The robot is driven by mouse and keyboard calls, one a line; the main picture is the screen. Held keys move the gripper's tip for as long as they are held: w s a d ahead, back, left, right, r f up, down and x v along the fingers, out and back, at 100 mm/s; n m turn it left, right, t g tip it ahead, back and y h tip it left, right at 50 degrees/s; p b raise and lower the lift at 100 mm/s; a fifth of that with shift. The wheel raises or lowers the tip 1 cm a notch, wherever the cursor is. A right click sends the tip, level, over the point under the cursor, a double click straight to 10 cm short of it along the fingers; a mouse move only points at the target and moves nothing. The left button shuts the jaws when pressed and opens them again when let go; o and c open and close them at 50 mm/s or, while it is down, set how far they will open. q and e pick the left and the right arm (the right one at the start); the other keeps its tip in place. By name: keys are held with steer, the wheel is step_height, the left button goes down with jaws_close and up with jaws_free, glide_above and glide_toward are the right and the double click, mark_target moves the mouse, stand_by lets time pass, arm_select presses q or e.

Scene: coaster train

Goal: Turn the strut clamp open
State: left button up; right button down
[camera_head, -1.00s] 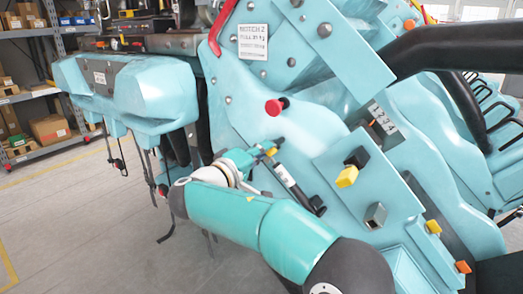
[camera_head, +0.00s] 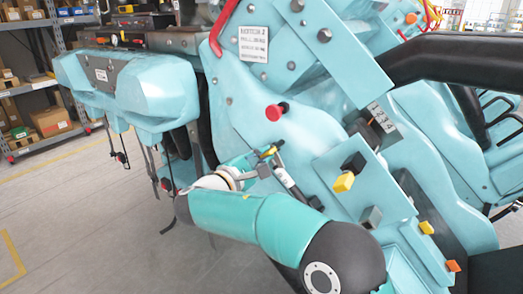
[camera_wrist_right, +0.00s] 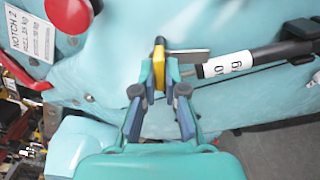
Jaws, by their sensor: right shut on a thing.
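The strut (camera_wrist_right: 275,54) is a dark rod with a white lettered band, lying along the teal body; it also shows in the head view (camera_head: 289,184). A small yellow piece (camera_wrist_right: 159,56), which looks like the strut clamp, sits at the strut's end beside a grey metal tab (camera_wrist_right: 187,56). My right gripper (camera_wrist_right: 159,78) is shut on this yellow clamp, its teal and blue fingers on either side. In the head view the right gripper (camera_head: 266,157) reaches it from the lower left, and the fingers partly hide the clamp. My left gripper is not in view.
A red mushroom knob (camera_head: 276,110) stands out above the gripper. A panel with a yellow block (camera_head: 344,182) and a black block (camera_head: 354,162) is to the right. A thick black bar (camera_head: 455,58) crosses the upper right. Open floor (camera_head: 90,220) lies at lower left.

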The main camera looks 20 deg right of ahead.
steer(key=shift+a+f+n+p, duration=0.1)
steer(key=shift+f+n+p, duration=0.2)
steer(key=shift+n, duration=0.4)
steer(key=shift+f+n+p, duration=0.1)
steer(key=shift+n+p, duration=0.3)
steer(key=shift+n, duration=0.3)
steer(key=shift+f, duration=0.1)
steer(key=c, duration=1.2)
jaws_free()
steer(key=shift+c, duration=0.2)
steer(key=shift+r, duration=0.25)
steer(key=v, duration=1.2)
